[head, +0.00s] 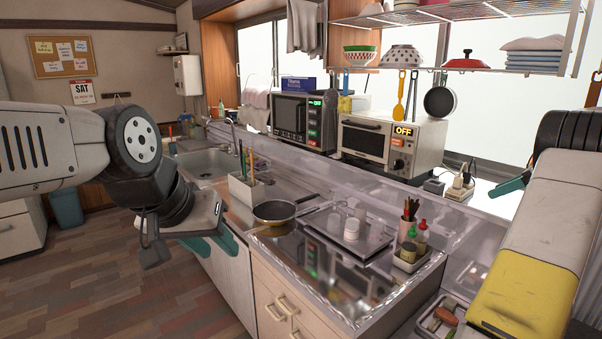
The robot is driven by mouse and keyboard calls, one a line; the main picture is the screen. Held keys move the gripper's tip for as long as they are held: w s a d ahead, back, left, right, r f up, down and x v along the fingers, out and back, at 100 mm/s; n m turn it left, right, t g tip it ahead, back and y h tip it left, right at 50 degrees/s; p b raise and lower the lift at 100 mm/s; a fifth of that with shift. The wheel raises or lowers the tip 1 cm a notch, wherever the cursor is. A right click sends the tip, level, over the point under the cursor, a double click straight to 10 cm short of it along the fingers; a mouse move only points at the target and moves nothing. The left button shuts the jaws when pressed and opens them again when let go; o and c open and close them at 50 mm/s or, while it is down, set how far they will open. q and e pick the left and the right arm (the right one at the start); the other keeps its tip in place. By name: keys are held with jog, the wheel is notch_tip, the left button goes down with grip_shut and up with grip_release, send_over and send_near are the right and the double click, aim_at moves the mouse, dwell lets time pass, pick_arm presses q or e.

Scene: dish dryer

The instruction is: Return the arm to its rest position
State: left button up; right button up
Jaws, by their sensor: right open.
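My left arm comes in from the left edge. Its gripper (216,241) has teal fingers and hangs over the floor, in front of the counter's left part. The teal fingertips show apart, with nothing visible between them. My right arm fills the right edge, with a white and yellow link nearest the camera. Only a teal finger of the right gripper (513,183) shows beside the arm, near the window side. The right gripper is open; most of it is hidden behind the arm link.
The counter holds a frying pan (275,211), a utensil holder (246,188), a condiment tray (411,258) and a sink (205,163). A microwave (303,121) and toaster oven (387,143) stand behind. A wire shelf (470,13) hangs above.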

jog(key=w+a+r+m+t+h, duration=0.1)
jog(key=w+a+r+m+t, duration=0.35)
jog(key=r, duration=0.45)
jog(key=w+a+r+m+t+h, duration=0.1)
jog(key=w+a+r+m+t, duration=0.3)
jog(key=r, duration=0.6)
jog(key=s+a+r+m+t+h, duration=0.1)
jog(key=s+a+r+m+h, duration=0.2)
jog(key=m, duration=0.5)
jog(key=a+r+m+t+h, duration=0.1)
jog(key=a+r+m+h, duration=0.15)
jog(key=r+m, duration=0.4)
pick_arm(q)
jog(key=shift+w, duration=0.25)
pick_arm(e)
jog(key=s+a+f+m+g+y, duration=0.2)
jog(key=s+a+f+m+g, duration=0.4)
jog(key=s+a+f+m, duration=0.4)
jog(key=s+a+f+m+g+y, duration=0.1)
jog(key=s+a+f+m+g, duration=0.5)
jog(key=s+a+f+m, duration=0.4)
jog(key=s+a+f, duration=0.3)
jog(key=s, duration=0.3)
jog(key=s+a+f, duration=0.3)
jog(key=s+a, duration=0.1)
jog(key=s, duration=0.3)
jog(key=shift+a+y, duration=0.25)
jog(key=shift+y, duration=0.1)
pick_arm(q)
jog(key=shift+c, duration=0.5)
